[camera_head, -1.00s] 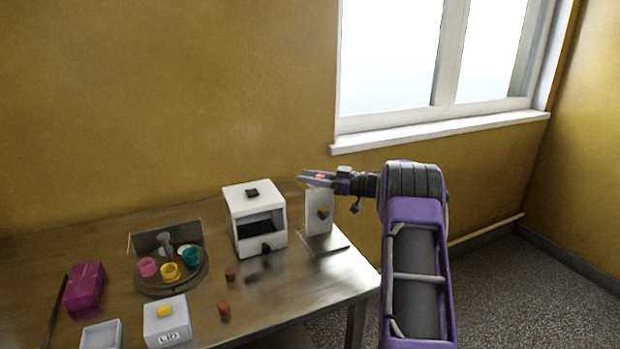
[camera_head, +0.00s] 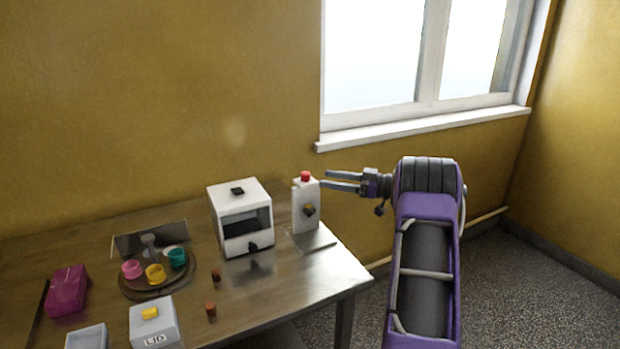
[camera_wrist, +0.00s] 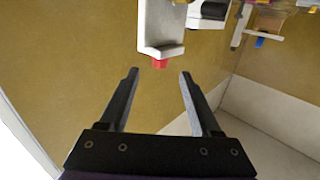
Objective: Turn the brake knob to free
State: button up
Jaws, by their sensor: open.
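A white upright post (camera_head: 301,220) stands on a flat metal plate at the table's right end. A red button (camera_head: 305,176) tops the post and also shows in the wrist view (camera_wrist: 160,64). My gripper (camera_head: 325,179) is open and empty, just right of the post's top, its fingers pointing left at about button height. In the wrist view the button lies just beyond the gap between the fingertips (camera_wrist: 159,75). The front knob cannot be made out there.
A white box machine (camera_head: 228,194) with a dark opening and black knobs stands left of the post. A round tray (camera_head: 140,291) with coloured cups, two small brown cylinders, a lidded grey box (camera_head: 170,330) and a magenta box (camera_head: 67,291) lie further left.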

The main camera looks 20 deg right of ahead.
jog(key=v, duration=0.6)
jog(key=shift+s+d, duration=0.2)
